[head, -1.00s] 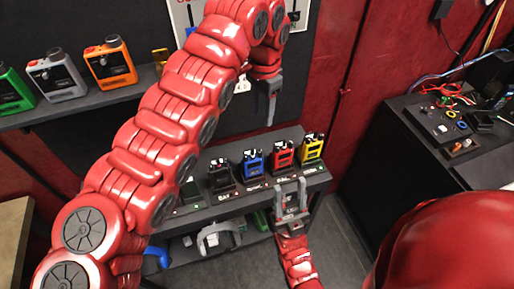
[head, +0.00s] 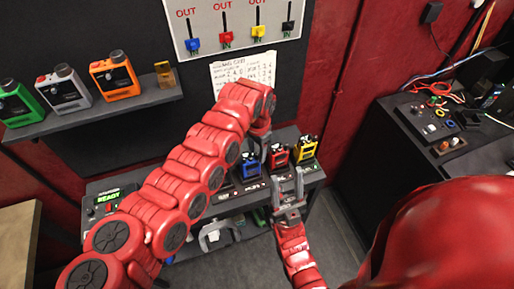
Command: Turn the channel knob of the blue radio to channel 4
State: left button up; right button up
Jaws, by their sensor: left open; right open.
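The blue radio (head: 250,163) stands upright on the low dark shelf, left of the red radio (head: 278,155) and the yellow radio (head: 305,150). My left arm reaches across from the left, and its wrist hangs just above the blue radio. The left gripper (head: 263,146) points down, close to the blue radio's upper right. Whether it touches the radio cannot be told. The blue radio's knob and channel marks are too small to read. My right gripper (head: 287,184) is open and empty, pointing up in front of the red radio.
A panel with coloured levers (head: 226,37) and a written sheet (head: 243,72) hang on the back wall. Green, silver and orange radios (head: 114,76) stand on the upper left shelf. A device reading READY (head: 108,201) sits at the lower shelf's left end. A cluttered black bench (head: 440,120) is at right.

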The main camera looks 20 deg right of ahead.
pick_arm(q)
jog(key=shift+f, duration=0.2)
jog(key=shift+c, duration=0.2)
grip_shut()
jog(key=shift+f+m+b, duration=0.1)
jog(key=shift+m+b, duration=0.3)
jog(key=shift+b, duration=0.3)
jog(key=m+b, duration=0.4)
jog(key=b, duration=0.3)
jog(key=shift+w+f+m+b, duration=0.1)
jog(key=shift+f+m+b, duration=0.05)
jog(key=shift+m+b, duration=0.25)
jog(key=shift+r+m+b, duration=0.25)
jog(key=shift+m+b, duration=0.9)
jog(key=shift+m, duration=0.05)
